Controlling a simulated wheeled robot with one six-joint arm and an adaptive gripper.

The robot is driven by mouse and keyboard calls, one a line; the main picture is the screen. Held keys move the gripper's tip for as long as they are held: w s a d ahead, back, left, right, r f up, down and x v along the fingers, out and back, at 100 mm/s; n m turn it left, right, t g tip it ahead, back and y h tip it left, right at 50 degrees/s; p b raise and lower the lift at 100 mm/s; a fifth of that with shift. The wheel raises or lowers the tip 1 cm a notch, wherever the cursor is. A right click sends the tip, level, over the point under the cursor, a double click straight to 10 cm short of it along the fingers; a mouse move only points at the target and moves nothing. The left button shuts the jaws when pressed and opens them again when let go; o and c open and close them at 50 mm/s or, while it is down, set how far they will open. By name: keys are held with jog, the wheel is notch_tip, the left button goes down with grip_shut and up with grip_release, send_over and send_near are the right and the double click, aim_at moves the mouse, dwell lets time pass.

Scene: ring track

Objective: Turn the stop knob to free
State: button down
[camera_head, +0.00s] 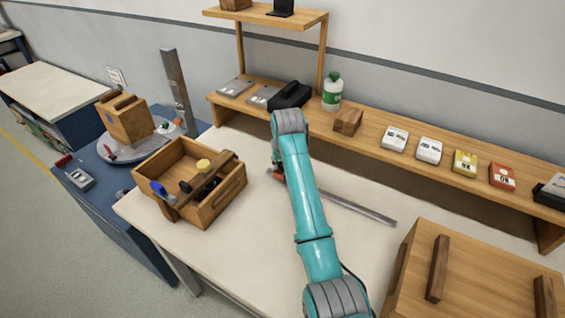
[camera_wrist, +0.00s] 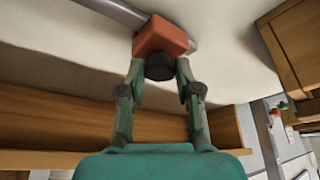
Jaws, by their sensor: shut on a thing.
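The stop is an orange-red block (camera_wrist: 162,36) on a grey metal rail (camera_wrist: 118,12), with a dark round knob (camera_wrist: 160,68) on its near face. My gripper (camera_wrist: 160,74) has one fingertip on each side of the knob and is shut on it. In the head view my arm hides most of the stop; a small piece of the orange-red block (camera_head: 276,174) shows beside the arm. The rail (camera_head: 358,208) runs out to the right of my arm on the pale tabletop. No marking for free shows, so I cannot tell the knob's setting.
An open wooden toolbox (camera_head: 218,203) stands left of my arm. A wooden box with dark handles (camera_head: 405,275) is at the lower right. Bare tabletop (camera_head: 265,245) lies left of my arm.

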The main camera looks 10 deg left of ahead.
jog(key=n+y, duration=0.1)
jog(key=n, duration=0.2)
jog(key=shift+d+n+g, duration=0.15)
jog(key=shift+n+g, duration=0.25)
jog(key=n, duration=0.2)
jog(key=n+g+y, duration=0.1)
jog(key=n, duration=0.1)
jog(key=shift+w+d+n, duration=0.1)
jog(key=shift+w+n, duration=0.1)
jog(key=shift+n, duration=0.1)
jog(key=n, duration=0.1)
jog(key=n+g, duration=0.1)
jog(key=n, duration=0.1)
jog(key=shift+w+n+g+y, duration=0.15)
jog(key=shift+n+g+y, duration=0.15)
jog(key=shift+y, duration=0.1)
jog(key=shift+w+n+g, duration=0.1)
jog(key=shift+n+g, duration=0.8)
jog(key=shift+n, duration=1.3)
jog(key=c, duration=0.8)
grip_release()
